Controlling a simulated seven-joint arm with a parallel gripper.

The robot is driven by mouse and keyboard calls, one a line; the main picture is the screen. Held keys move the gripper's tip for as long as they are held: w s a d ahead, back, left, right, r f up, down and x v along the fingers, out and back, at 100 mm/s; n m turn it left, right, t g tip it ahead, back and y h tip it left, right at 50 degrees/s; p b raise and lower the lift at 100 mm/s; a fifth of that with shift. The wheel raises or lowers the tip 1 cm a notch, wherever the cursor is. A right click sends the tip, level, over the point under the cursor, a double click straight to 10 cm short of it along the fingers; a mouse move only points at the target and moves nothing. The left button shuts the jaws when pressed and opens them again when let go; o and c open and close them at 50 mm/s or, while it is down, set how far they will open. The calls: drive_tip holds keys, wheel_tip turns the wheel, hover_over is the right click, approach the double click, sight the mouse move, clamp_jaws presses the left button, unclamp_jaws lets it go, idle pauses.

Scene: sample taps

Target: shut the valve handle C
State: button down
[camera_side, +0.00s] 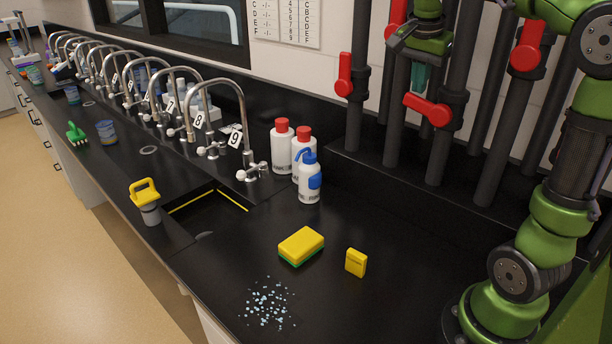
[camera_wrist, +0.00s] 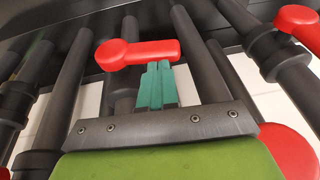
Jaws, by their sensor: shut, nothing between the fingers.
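Several red valve handles sit on dark pipes; I see no letters on them, so I cannot tell which is C. One red handle (camera_side: 428,108) lies crosswise to its pipe, just below my gripper (camera_side: 418,90). In the wrist view this handle (camera_wrist: 138,52) is nearly horizontal, its round hub at the left, right past the teal fingertips (camera_wrist: 158,66). My gripper is shut and empty, the fingers together. The tips are at the handle's edge; I cannot tell whether they touch it. Another handle (camera_side: 344,75) to the left hangs along its pipe.
More red handles (camera_side: 527,45) (camera_side: 396,15) and dark pipes (camera_side: 456,110) crowd around my gripper. A lettered chart (camera_side: 287,20) hangs on the wall.

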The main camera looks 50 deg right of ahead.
drive_tip(key=shift+w+f, duration=0.35)
drive_tip(key=shift+w, duration=0.05)
drive_tip(key=shift+r, duration=0.1)
